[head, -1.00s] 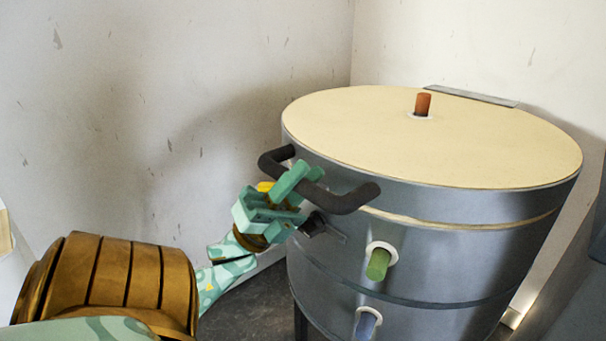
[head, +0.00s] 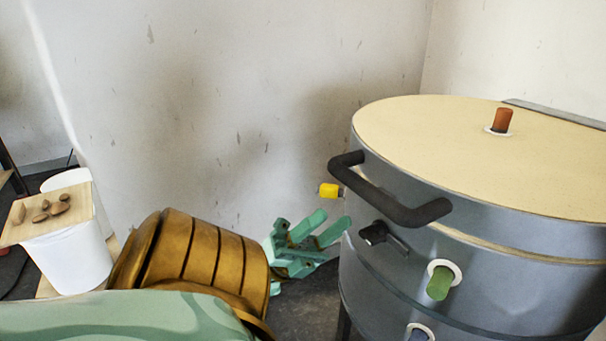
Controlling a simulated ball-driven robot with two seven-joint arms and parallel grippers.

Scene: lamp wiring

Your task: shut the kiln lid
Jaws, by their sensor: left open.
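The kiln (head: 480,270) is a grey metal drum at the right. Its lid (head: 450,150), with a cream top, lies flat on the body; a thin pale line shows along the seam. A black bar handle (head: 385,195) sticks out from the lid's front left. Below it is a small black latch-like part (head: 385,236) on the kiln wall. My left gripper (head: 326,226) is open and empty, left of the handle and below it, apart from it. My right gripper is not in view.
Plugs stick out of the kiln: orange-brown (head: 503,120) on top, yellow (head: 329,190) at left, green (head: 438,283) in front. A white bucket (head: 75,262) carries a board (head: 82,205) with several brown lumps. Pale walls stand close behind.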

